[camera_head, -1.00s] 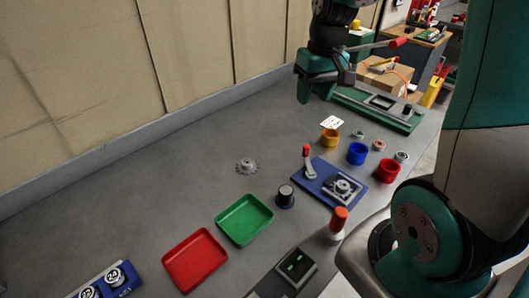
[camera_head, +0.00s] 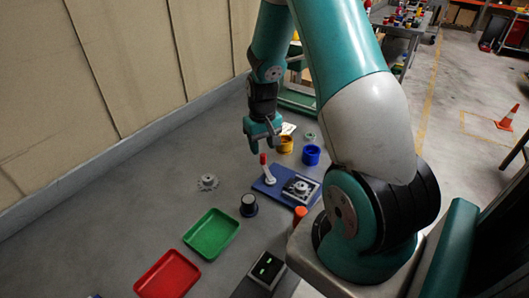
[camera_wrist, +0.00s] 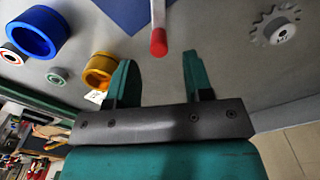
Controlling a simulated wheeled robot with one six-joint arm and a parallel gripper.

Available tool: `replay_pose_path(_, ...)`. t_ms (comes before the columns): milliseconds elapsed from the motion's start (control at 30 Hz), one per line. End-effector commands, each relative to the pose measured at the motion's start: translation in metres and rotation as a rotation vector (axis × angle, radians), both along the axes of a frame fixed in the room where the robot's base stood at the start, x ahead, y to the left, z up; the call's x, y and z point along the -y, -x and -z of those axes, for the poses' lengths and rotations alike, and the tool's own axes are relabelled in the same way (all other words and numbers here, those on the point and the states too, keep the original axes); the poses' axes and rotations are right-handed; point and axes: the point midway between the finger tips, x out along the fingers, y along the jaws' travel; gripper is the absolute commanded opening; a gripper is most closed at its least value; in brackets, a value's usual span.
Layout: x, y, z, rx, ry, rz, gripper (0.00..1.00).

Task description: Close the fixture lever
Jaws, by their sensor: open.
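The fixture (camera_head: 288,186) is a blue plate on the bench with a grey clamp block holding a round part. Its lever (camera_head: 265,167) has a red tip and stands upright at the plate's left end. In the wrist view the red lever tip (camera_wrist: 158,42) lies just beyond my fingertips, roughly between their lines. My gripper (camera_head: 263,143) is just above and behind the lever, and its fingers (camera_wrist: 155,65) are apart and empty. I cannot tell whether a finger touches the lever.
A yellow ring (camera_head: 285,144) and a blue ring (camera_head: 311,155) stand right of my gripper. A gear (camera_head: 208,182), a black knob (camera_head: 249,205), a green tray (camera_head: 212,234) and a red tray (camera_head: 168,276) lie on the left side. An orange-topped post (camera_head: 299,213) stands in front of the fixture.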

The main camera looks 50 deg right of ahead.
Motion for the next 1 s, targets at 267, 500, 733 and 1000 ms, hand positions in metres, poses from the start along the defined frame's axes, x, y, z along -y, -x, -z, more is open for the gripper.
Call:
replay_pose_path(267,0.001,0.0,0.039,-0.001,0.0,0.002,0.47)
replay_pose_path(500,0.001,0.0,0.046,0.002,0.001,0.002,0.47)
replay_pose_path(733,0.001,0.0,0.046,0.001,0.0,0.002,0.28)
replay_pose_path(1000,0.001,0.0,0.046,0.001,0.0,-0.003,0.0)
